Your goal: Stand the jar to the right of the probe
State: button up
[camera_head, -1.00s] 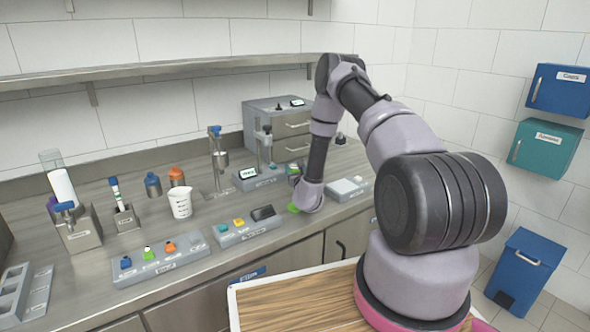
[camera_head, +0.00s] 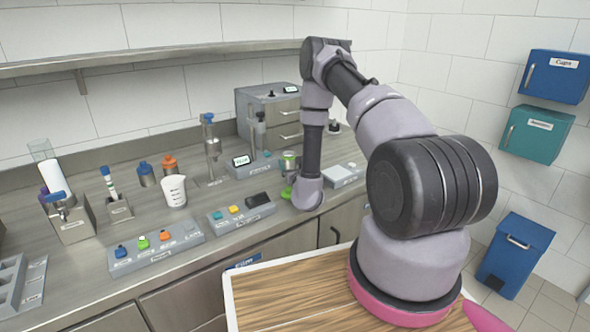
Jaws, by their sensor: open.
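A small grey jar-like cylinder with a greenish band (camera_head: 289,162) stands on the counter just left of my forearm. It looks like the jar, though its details are small.
A button panel (camera_head: 240,213) lies left of my gripper, and a pale pad (camera_head: 342,174) lies right. Blue-lidded (camera_head: 146,175) and orange-lidded (camera_head: 169,165) bottles and a white beaker (camera_head: 174,191) stand further left.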

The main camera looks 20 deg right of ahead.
jog(key=s, duration=0.5)
jog(key=shift+a, duration=0.2)
jog(key=shift+s, duration=0.1)
